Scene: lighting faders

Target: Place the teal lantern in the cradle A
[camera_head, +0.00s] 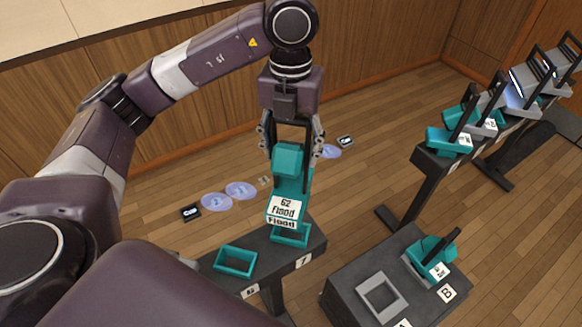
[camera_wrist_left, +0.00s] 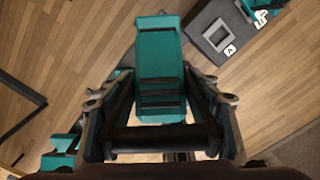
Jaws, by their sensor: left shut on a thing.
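The teal lantern (camera_head: 288,178) carries a white label reading "62 Flood". My left gripper (camera_head: 292,150) points down and is shut on its upper part. The lantern is upright over the teal cradle 7 (camera_head: 291,238) on a dark stand; I cannot tell if its base touches that cradle. In the left wrist view the lantern (camera_wrist_left: 160,65) sits between the fingers (camera_wrist_left: 160,125). Cradle A (camera_head: 381,297) is a grey, empty square frame on a dark block at the lower right. It also shows in the left wrist view (camera_wrist_left: 222,32). My right gripper is not in view.
Cradle B (camera_head: 414,270), beside cradle A, holds another teal lantern (camera_head: 432,252). An empty teal cradle 6 (camera_head: 235,261) sits left of cradle 7. A long dark rack (camera_head: 432,170) with several lanterns stands at the right. Flat discs (camera_head: 217,202) and cards lie on the wooden floor.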

